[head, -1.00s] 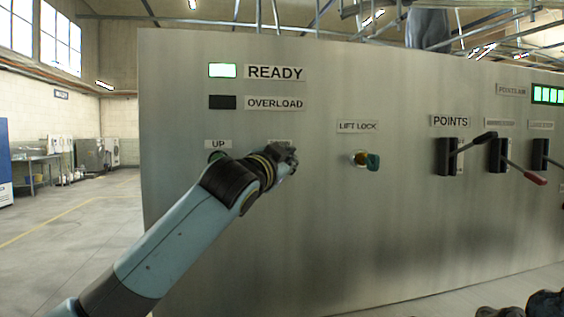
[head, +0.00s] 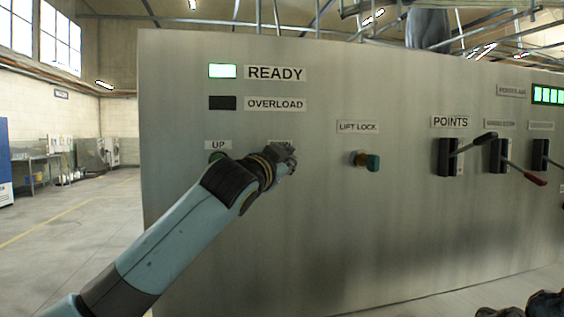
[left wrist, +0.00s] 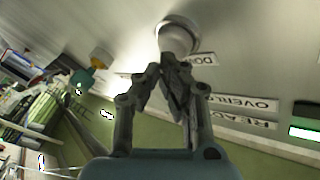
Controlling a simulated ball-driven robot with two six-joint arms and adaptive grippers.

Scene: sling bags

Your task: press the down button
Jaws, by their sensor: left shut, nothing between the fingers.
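The down button (left wrist: 178,36) shows in the left wrist view as a round, pale button in a collar on the metal panel, beside a label (left wrist: 201,59) that reads in part "DO". My left gripper (left wrist: 172,72) is shut and empty, its fingertips at the button; I cannot tell whether they touch it. In the head view my left gripper (head: 287,158) is in front of the panel (head: 330,220) and hides the down button and most of its label. My right gripper is not clearly seen; only dark parts of mine show at the lower right.
The UP button (head: 217,156), dark green, is just left of my left wrist. The lift lock key (head: 371,162) sticks out to the right. Farther right are levers (head: 472,144). The READY lamp (head: 222,71) is lit; the OVERLOAD lamp (head: 222,102) is dark.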

